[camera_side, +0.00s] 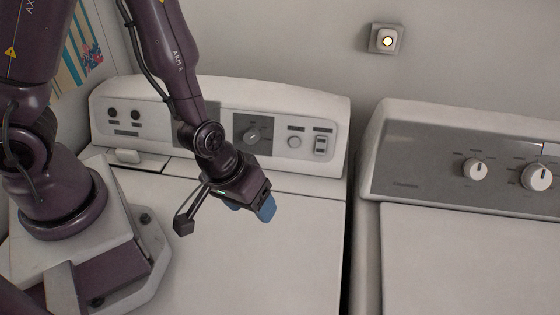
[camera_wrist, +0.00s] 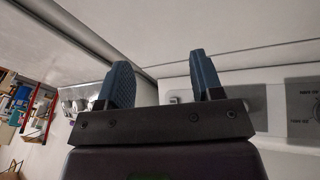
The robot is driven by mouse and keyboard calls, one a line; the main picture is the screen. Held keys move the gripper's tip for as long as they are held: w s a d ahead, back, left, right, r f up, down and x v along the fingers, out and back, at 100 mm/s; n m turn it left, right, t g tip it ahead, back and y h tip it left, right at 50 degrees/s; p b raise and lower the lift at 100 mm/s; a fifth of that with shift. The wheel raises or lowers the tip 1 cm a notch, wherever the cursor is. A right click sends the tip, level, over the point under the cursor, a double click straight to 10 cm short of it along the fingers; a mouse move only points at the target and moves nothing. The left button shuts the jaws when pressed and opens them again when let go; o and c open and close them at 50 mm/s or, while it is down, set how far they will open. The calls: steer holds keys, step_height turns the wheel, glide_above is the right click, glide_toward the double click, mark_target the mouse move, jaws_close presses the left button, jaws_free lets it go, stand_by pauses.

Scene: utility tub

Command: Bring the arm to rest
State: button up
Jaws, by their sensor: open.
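My gripper (camera_side: 252,207) hangs over the white top of the left machine (camera_side: 150,225), in front of its control panel, in the side view. Its blue fingers point down and to the right, and nothing shows between them. In the wrist view my gripper (camera_wrist: 163,82) has its two blue fingers spread wide apart with an empty gap. The fingers appear clear of the machine's surface, though the exact height is hard to tell.
The left machine's panel has a dial (camera_side: 252,135) and a rocker switch (camera_side: 321,145). A second machine (camera_side: 450,255) with knobs stands to the right across a narrow gap. A lit wall button (camera_side: 387,40) is above. The machine tops look clear around my gripper.

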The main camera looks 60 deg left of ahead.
steer(key=s+a+r+m, duration=0.1)
steer(key=s+a+r, duration=0.1)
steer(key=r, duration=0.6)
steer(key=s+a+r+m+t, duration=0.1)
steer(key=s+a+r+m, duration=0.1)
steer(key=a+r, duration=0.3)
steer(key=s+a+r+m+t+y, duration=0.1)
steer(key=s+a+r+m, duration=0.1)
steer(key=r, duration=1.1)
steer(key=shift+s+a, duration=0.3)
steer(key=shift+a, duration=0.6)
